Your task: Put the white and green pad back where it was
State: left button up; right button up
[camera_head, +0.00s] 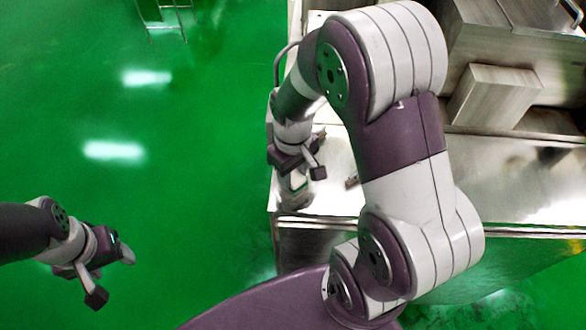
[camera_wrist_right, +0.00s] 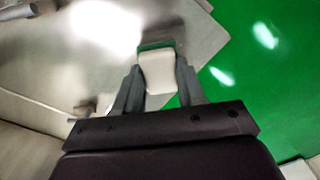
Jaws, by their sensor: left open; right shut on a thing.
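The white and green pad (camera_wrist_right: 157,74) is in the right wrist view, between the two fingers of my right gripper (camera_wrist_right: 158,80). Its white face is toward the camera and a green strip shows along its far edge. My right gripper (camera_head: 300,172) is shut on the pad, over the left end of the metal table in the head view. I cannot tell whether the pad touches the table. My left gripper (camera_head: 112,276) is open and empty above the green floor at the lower left of the head view.
The shiny metal table (camera_head: 500,185) has its left edge close to my right gripper. A small object (camera_head: 351,183) lies on it, right of that gripper. A metal block (camera_head: 495,97) and larger machine parts stand at the upper right. Green floor (camera_head: 190,190) is open on the left.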

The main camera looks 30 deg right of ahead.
jog(key=shift+s+f, duration=0.1)
jog(key=shift+f, duration=0.1)
jog(key=o, duration=0.9)
jog(key=shift+s+r, duration=0.1)
jog(key=shift+o, duration=0.2)
jog(key=shift+d, duration=0.15)
jog(key=shift+r, duration=0.45)
notch_tip(320, 180, up, 11)
jog(key=m+t, duration=0.1)
jog(key=m, duration=0.1)
send_over(294, 176)
jog(key=s+a, duration=0.2)
jog(key=s, duration=0.2)
jog(key=f, duration=0.7)
jog(key=shift+s+a+f, duration=0.15)
jog(key=shift+a, duration=0.05)
